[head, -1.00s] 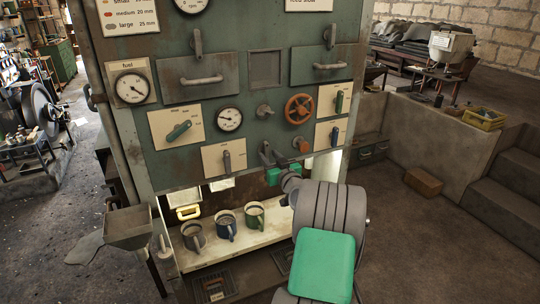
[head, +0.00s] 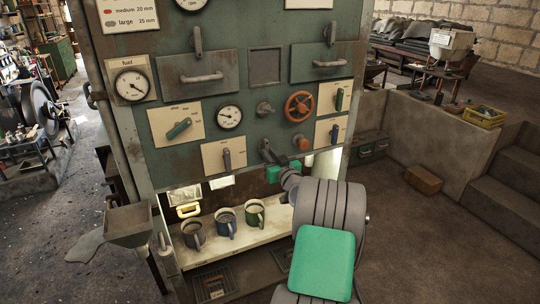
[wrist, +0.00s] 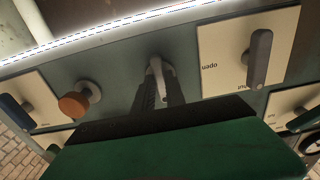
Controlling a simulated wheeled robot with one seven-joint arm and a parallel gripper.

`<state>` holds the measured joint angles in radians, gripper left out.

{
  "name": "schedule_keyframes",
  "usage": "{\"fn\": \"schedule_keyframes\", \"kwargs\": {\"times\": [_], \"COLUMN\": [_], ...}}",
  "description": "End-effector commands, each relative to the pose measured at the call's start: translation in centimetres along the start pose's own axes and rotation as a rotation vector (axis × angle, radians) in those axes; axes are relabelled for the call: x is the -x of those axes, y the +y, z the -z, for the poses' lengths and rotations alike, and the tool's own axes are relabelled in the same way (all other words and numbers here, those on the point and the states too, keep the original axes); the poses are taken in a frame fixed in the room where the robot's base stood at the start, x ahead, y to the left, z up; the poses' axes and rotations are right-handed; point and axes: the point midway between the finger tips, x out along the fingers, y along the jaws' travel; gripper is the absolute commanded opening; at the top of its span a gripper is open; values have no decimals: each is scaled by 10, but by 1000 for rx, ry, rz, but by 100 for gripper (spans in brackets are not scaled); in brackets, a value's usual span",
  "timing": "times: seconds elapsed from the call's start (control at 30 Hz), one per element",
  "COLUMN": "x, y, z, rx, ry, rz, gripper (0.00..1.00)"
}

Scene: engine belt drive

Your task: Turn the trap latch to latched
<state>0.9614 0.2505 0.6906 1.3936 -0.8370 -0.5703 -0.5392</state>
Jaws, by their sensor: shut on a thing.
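A pale grey lever (wrist: 156,64), which I take to be the trap latch, sticks out low on the green machine panel (head: 250,105). My gripper (wrist: 160,92) is shut on it, with the two dark fingers on either side of its tip. In the head view my gripper (head: 267,152) is at the panel's lower edge, between a plate with a grey lever and an orange-brown knob. There the fingers and wrist largely hide the latch. I cannot tell which setting it stands at.
The grey lever (wrist: 259,58) on a plate marked "open" is beside the latch; the orange-brown knob (wrist: 74,104) is on its other side. Several controls, including an orange handwheel (head: 299,107), sit above. Mugs (head: 226,222) stand on the shelf below.

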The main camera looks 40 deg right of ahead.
Motion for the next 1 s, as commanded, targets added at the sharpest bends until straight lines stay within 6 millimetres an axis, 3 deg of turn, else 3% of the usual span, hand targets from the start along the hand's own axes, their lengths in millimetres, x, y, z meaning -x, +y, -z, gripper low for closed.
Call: {"fn": "schedule_keyframes", "kwargs": {"times": [0.47, 1.0], "x": [0, 0], "y": [1, 2], "z": [-8, -11], "rx": [124, 601], "ry": [3, 5], "rz": [-1, -2], "gripper": [0, 0]}}
